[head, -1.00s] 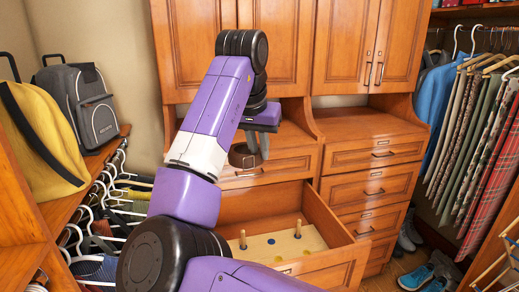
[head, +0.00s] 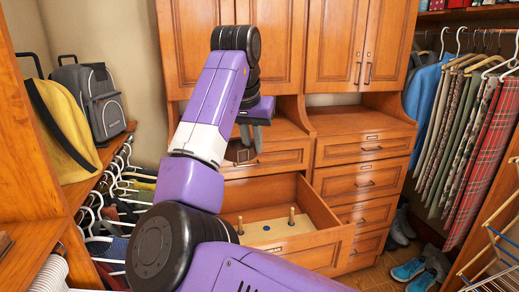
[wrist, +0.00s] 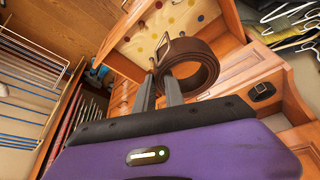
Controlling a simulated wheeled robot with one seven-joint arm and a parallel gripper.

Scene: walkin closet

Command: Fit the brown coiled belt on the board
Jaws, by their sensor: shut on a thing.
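The brown coiled belt (wrist: 205,70) hangs in my gripper (wrist: 160,92), its buckle near the fingertips. In the head view the belt (head: 240,154) is below my gripper (head: 254,134), small and partly hidden by the arm. The belt is in the air, apart from the board. The pale wooden board (head: 276,232) lies in the open drawer and carries upright pegs, two of them clear in the head view. In the wrist view the board (wrist: 172,22) shows coloured dots beyond the belt. My arm hides the board's left part in the head view.
The open drawer's front (head: 318,250) and side walls stand around the board. A dark coiled belt (wrist: 262,91) lies on a wooden surface at the right of the wrist view. Hangers (head: 118,190) line the left, and trousers (head: 468,140) hang at the right.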

